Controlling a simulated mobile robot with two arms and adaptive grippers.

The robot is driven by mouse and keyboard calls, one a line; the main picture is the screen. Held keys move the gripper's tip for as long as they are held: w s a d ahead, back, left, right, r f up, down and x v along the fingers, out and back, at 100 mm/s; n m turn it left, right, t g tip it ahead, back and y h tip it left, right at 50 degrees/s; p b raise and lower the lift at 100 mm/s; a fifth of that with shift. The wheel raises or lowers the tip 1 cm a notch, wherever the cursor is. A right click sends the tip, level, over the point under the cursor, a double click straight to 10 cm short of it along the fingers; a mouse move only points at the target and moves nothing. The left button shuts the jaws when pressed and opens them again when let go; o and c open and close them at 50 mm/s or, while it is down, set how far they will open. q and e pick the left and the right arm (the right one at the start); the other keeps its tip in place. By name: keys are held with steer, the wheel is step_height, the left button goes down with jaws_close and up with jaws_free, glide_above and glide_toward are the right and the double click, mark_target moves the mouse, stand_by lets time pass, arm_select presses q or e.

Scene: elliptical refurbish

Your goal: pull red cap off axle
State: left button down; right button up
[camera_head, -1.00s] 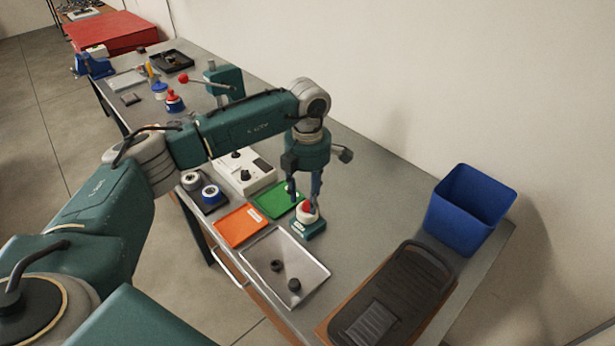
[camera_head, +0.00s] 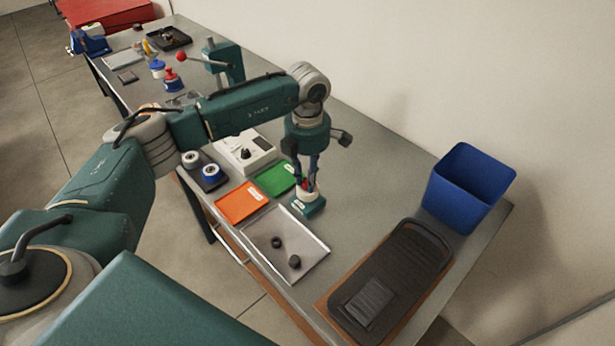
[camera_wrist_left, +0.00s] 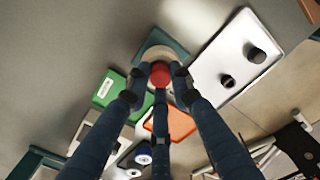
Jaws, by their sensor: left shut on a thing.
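The red cap (camera_wrist_left: 160,74) sits at the centre of the left wrist view, on top of a pale round part (camera_wrist_left: 158,52). That part stands on a small green base (camera_head: 312,207). My left gripper (camera_head: 307,186) points straight down over it, its fingers closed around the red cap. In the head view the fingers hide most of the cap. The axle itself is hidden below the cap. My right gripper is not in view.
A grey metal tray (camera_head: 268,229) with two dark round parts lies in front. An orange tray (camera_head: 238,205) and a green tray (camera_head: 270,180) lie to the left. A blue bin (camera_head: 466,188) and a dark ribbed case (camera_head: 405,265) are at the right.

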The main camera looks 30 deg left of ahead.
arm_select(q)
steer(key=shift+r, duration=0.15)
steer(key=shift+r+p, duration=0.65)
steer(key=shift+r, duration=0.4)
steer(key=shift+r+p, duration=0.75)
steer(key=shift+r, duration=0.7)
